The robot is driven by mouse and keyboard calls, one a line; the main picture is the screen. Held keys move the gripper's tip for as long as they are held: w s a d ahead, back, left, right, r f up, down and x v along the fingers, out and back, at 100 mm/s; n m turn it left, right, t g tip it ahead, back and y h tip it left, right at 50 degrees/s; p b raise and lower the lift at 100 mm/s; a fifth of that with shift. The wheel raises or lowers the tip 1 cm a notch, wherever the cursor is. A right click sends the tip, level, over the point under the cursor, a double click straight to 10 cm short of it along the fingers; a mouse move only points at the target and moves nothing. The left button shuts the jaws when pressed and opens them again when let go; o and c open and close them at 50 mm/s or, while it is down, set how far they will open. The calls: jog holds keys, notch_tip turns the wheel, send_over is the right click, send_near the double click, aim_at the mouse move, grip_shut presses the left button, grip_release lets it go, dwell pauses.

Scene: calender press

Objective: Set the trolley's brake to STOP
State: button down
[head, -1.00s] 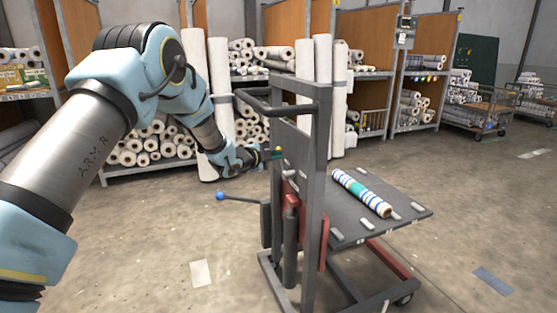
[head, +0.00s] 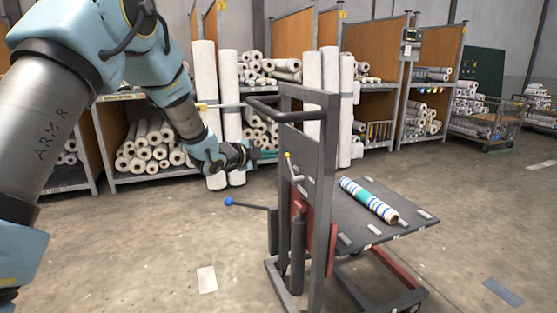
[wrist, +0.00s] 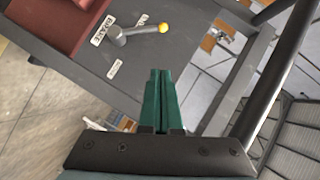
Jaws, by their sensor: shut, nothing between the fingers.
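The trolley (head: 333,130) stands upright in front of me. In the wrist view the lever (wrist: 137,32) is beside a white BRAKE label (wrist: 102,30). Two smaller labels lie near it, one by the knob (wrist: 142,19) and one below the pivot (wrist: 115,69); I cannot read them surely. My gripper (head: 274,154) is left of the panel, its green fingers (wrist: 160,72) shut and empty, apart from the knob.
A black push handle (head: 275,110) arches over the gripper's side of the trolley. A lever with a blue knob (head: 229,202) sticks out to the left, lower down. A striped roll (head: 368,200) lies on the trolley's deck.

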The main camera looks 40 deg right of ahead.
jog(key=w+a+r+n+t+y+p, duration=0.1)
jog(key=w+a+n+t+y+p, duration=0.1)
jog(key=w+a+n, duration=0.45)
jog(key=w+a+r+n+t+y+p, duration=0.1)
jog(key=w+a+t+y, duration=0.15)
jog(key=a, duration=0.75)
jog(key=w+a+r+n+y+p, duration=0.1)
jog(key=a+n+y, duration=0.25)
jog(key=a, duration=0.55)
jog(key=w+a+n+y+p, duration=0.2)
jog(key=a+n, duration=0.2)
jog(key=a, duration=0.5)
jog(key=s+a+n+g+y+p, duration=0.15)
jog(key=s+a+n, duration=0.25)
jog(key=a, duration=0.4)
jog(key=s+a+n+y+p, duration=0.1)
jog(key=s+a+n+y, duration=0.2)
jog(key=a, duration=0.6)
jog(key=s+a+n+g, duration=0.2)
jog(key=s+a+n, duration=0.1)
jog(key=s, duration=0.3)
jog(key=s+a+r+n+g+p, duration=0.1)
jog(key=s+a+n, duration=0.2)
jog(key=s, duration=0.3)
jog(key=shift+s+a+n+g, duration=0.3)
jog(key=shift+s+a+g, duration=0.1)
jog(key=shift+a, duration=0.4)
